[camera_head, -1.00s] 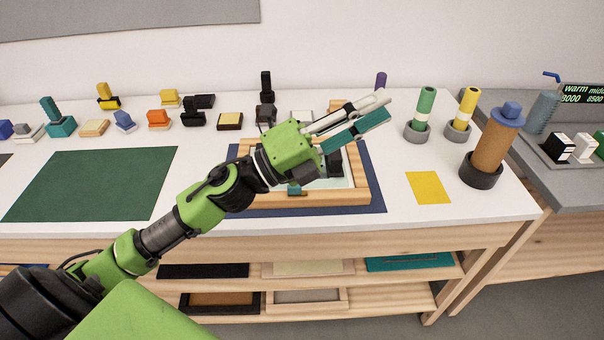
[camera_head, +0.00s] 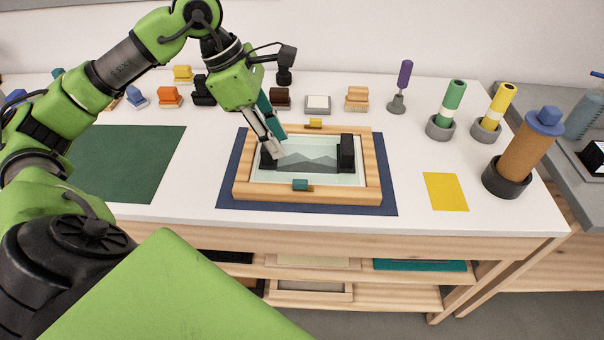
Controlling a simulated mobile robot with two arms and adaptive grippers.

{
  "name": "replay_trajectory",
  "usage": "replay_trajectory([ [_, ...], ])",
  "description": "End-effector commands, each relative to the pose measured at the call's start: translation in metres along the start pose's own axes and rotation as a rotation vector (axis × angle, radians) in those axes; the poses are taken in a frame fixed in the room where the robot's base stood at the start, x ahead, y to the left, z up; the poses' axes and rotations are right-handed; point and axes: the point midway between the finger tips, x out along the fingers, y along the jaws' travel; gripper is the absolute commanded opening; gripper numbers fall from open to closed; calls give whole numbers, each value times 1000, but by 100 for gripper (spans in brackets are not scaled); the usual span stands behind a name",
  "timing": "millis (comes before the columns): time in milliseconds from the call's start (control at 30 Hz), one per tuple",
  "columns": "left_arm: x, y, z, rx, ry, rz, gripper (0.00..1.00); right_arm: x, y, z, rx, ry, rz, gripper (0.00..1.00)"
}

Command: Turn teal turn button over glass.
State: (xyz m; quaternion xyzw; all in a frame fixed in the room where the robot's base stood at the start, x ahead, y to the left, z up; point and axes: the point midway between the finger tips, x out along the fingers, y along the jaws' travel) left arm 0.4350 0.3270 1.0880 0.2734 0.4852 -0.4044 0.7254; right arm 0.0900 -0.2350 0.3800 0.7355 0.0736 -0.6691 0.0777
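The wooden frame (camera_head: 372,165) lies flat on a dark blue mat (camera_head: 228,190), with a glass pane (camera_head: 330,178) over a grey mountain picture inside it. The small teal turn button (camera_head: 300,185) is at the middle of the front rail, by its inner edge; I cannot tell how far it overlaps the glass. A yellow turn button (camera_head: 315,124) is on the back rail. Black blocks stand at the left (camera_head: 268,159) and right (camera_head: 346,152) of the pane. My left gripper (camera_head: 281,147) points down by the left block; its finger gap is unclear. My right gripper is out of view.
A dark green mat (camera_head: 130,165) lies left and a yellow sheet (camera_head: 446,192) right of the frame. Stamps stand along the back. A brown cylinder with a blue top (camera_head: 525,150) and green (camera_head: 452,105) and yellow (camera_head: 497,108) cylinders stand right. The table in front is clear.

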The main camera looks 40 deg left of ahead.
Motion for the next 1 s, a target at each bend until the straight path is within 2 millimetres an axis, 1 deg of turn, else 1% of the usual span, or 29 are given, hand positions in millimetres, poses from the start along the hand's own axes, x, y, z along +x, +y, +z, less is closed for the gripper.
replay_trajectory([
  [33,10,-2,0,0,2,-7,26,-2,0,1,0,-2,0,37],
  [300,67,-3,1,0,-2,-9,26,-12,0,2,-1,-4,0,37],
  [500,102,-3,2,-1,-4,-8,26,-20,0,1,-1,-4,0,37],
  [600,113,-2,2,-1,-4,-6,26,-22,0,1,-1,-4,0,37],
  [700,119,-2,1,-1,-3,-4,26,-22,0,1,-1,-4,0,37],
  [1000,123,-2,1,0,-3,-4,26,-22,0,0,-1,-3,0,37],
])
